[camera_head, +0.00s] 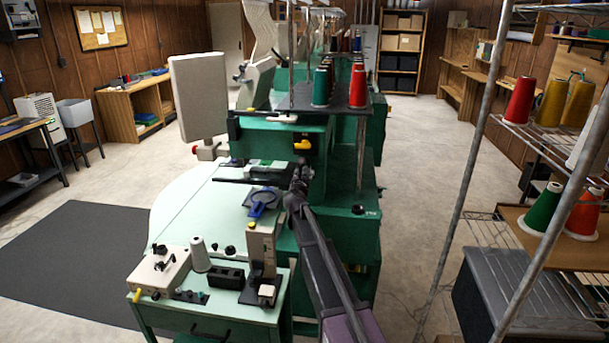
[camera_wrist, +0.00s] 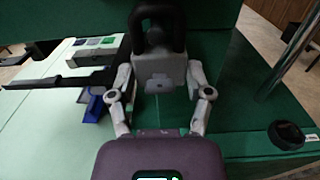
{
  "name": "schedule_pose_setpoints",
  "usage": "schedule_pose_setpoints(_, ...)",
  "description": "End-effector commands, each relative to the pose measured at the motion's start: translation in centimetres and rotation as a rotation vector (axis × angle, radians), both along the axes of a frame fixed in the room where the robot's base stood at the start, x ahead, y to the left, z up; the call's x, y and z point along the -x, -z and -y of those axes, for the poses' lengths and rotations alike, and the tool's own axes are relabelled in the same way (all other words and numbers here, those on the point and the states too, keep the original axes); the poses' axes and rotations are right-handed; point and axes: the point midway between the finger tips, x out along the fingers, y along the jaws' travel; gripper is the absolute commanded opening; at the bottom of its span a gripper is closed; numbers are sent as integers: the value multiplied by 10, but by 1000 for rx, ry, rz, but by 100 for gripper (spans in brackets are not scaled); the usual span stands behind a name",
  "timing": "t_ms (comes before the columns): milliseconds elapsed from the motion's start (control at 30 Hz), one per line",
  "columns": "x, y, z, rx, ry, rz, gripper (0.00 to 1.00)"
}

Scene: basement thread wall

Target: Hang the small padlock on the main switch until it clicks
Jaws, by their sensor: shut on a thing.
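The small padlock shows in the wrist view with a pale grey body (camera_wrist: 160,76) and a thick dark shackle pointing up, away from my gripper. My gripper (camera_wrist: 160,88) is shut on the padlock body, one finger on each side. In the head view my gripper (camera_head: 297,186) is in front of the green machine, just below what looks like the main switch (camera_head: 303,144), a dark plate with a yellow part. The padlock is too small and dark there to make out. The top of the shackle meets a dark area in the wrist view, and I cannot tell whether it touches the switch.
The green machine (camera_head: 340,215) stands close in front, with thread cones above. A pale table (camera_head: 188,215) lies to the left, with a blue-handled tool (camera_head: 261,201) near my gripper. A small bench (camera_head: 215,307) with devices is at front left. A wire rack (camera_head: 520,150) stands right.

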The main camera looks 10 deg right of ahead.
Motion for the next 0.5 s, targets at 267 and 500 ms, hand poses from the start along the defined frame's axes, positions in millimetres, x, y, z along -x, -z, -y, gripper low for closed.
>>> schedule_pose_setpoints(267, 0, 1, -1, 0, 0, 0, 86)
schedule_pose_setpoints(500, 0, 1, -1, 0, -1, 0, 100)
